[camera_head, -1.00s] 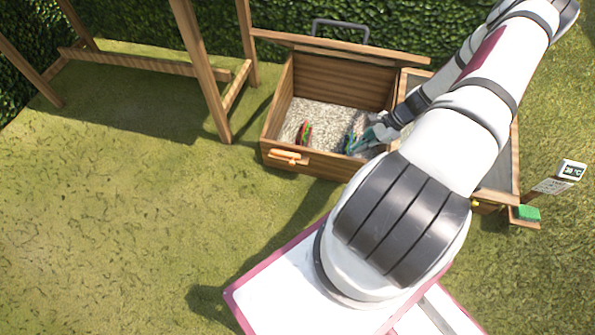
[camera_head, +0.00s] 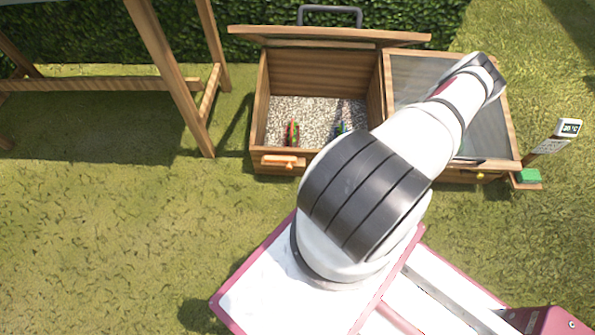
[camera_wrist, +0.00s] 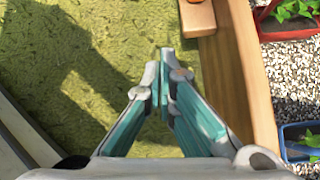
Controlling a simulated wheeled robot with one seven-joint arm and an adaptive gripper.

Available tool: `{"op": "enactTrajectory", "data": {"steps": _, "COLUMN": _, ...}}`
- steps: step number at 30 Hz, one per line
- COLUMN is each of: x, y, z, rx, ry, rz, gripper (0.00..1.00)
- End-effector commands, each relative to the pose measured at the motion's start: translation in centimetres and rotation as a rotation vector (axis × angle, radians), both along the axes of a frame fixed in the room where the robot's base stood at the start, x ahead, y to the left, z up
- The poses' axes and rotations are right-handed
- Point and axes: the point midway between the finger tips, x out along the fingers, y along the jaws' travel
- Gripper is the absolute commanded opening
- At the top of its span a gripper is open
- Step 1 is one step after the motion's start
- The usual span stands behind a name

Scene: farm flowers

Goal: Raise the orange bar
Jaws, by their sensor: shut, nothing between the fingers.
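The orange bar (camera_head: 283,161) is on the outer front wall of the left wooden box. An orange-brown wooden block (camera_wrist: 197,18) sits on the same wall just beyond. My gripper (camera_wrist: 160,68) is shut and empty, its teal fingers together, on the outer side of the wall above the grass. In the head view my arm hides the gripper.
The left wooden box (camera_head: 258,125) stands open with gravel inside. A red pot (camera_wrist: 262,16) and a blue pot (camera_wrist: 284,140) with plants stand in it. A glass-lidded box (camera_head: 510,140) adjoins at right. A wooden frame (camera_head: 170,75) stands at left. Grass in front is clear.

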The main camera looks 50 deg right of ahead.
Motion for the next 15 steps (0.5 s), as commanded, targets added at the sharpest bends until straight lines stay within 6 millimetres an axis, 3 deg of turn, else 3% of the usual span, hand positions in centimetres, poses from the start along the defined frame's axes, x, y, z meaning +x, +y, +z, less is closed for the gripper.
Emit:
{"op": "enactTrajectory", "data": {"steps": 7, "x": 0.8, "y": 0.8, "z": -1.3, "rx": 0.000, "ry": 0.000, "rz": 0.003, "gripper": 0.00}}
{"op": "enactTrajectory", "data": {"steps": 15, "x": 3.4, "y": 3.2, "z": -5.1, "rx": 0.001, "ry": 0.000, "rz": 0.003, "gripper": 0.00}}
